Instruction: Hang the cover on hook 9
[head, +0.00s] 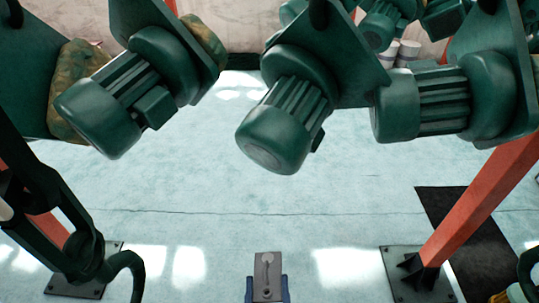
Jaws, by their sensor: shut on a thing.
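My gripper (268,287) is at the bottom middle, with blue parts showing on both sides of a small grey plate (267,264). It is shut on this plate, which looks like the cover. The plate is flat and rectangular, with a darker slot-like mark and a round spot. Its lower end is cut off by the picture edge. A dark green hook (128,262) curves at the lower left, apart from my gripper. No hook number is readable, so I cannot tell which one is hook 9.
Green motors on plates hang across the top: left (105,110), middle (280,135) and right (415,105). An orange post (480,200) stands on a dark base plate (420,285) at the right. The pale floor (230,185) between is clear.

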